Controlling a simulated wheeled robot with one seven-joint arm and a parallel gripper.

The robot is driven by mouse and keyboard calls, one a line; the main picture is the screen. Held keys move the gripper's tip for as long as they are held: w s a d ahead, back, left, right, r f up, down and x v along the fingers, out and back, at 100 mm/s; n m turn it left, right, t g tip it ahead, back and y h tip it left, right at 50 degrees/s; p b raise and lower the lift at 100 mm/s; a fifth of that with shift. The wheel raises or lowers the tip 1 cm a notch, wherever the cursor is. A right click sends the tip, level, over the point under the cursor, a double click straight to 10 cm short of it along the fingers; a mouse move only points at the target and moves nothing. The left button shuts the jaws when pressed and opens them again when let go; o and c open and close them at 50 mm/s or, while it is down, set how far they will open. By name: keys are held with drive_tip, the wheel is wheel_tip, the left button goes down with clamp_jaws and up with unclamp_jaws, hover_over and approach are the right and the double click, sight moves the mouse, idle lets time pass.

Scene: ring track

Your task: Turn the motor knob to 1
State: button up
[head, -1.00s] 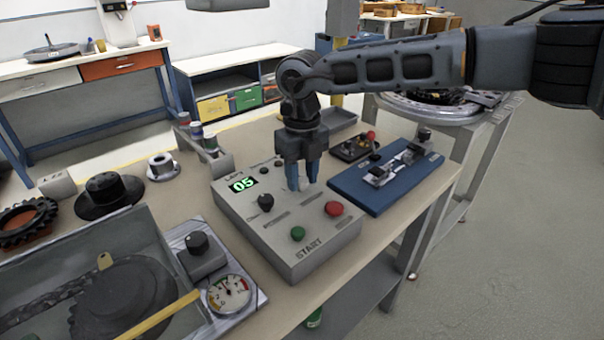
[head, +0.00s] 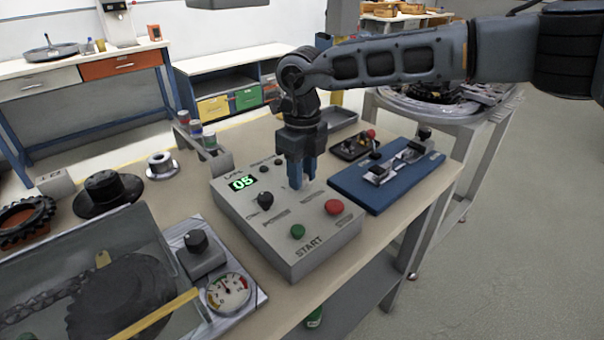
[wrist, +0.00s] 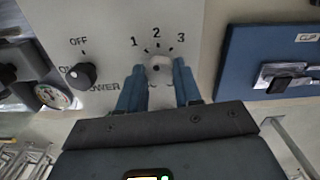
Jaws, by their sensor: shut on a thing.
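The grey control box (head: 270,240) stands on the bench, with a green "05" display, a green button and a red button. My gripper (head: 302,186) points down at the box's upper right part. In the wrist view my blue fingers (wrist: 160,82) are shut on the motor knob (wrist: 158,64), a pale round knob with a dark spot, below the marks 1, 2 and 3. Its pointer direction is unclear. In the head view the fingers mostly hide this knob. The black power knob (wrist: 82,75), with OFF and ON marks, is to its left and also shows in the head view (head: 265,199).
A blue board with clips (head: 385,180) lies right of the box. A small dark panel with a red knob (head: 355,146) stands behind.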

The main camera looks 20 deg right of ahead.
drive_tip(key=n+b, duration=0.1)
drive_tip(key=n, duration=0.4)
drive_tip(key=shift+n, duration=0.4)
idle(0.4)
drive_tip(key=o, duration=1)
drive_tip(key=shift+o, duration=0.2)
drive_tip(key=shift+r+b, duration=0.3)
drive_tip(key=shift+r, duration=3.65)
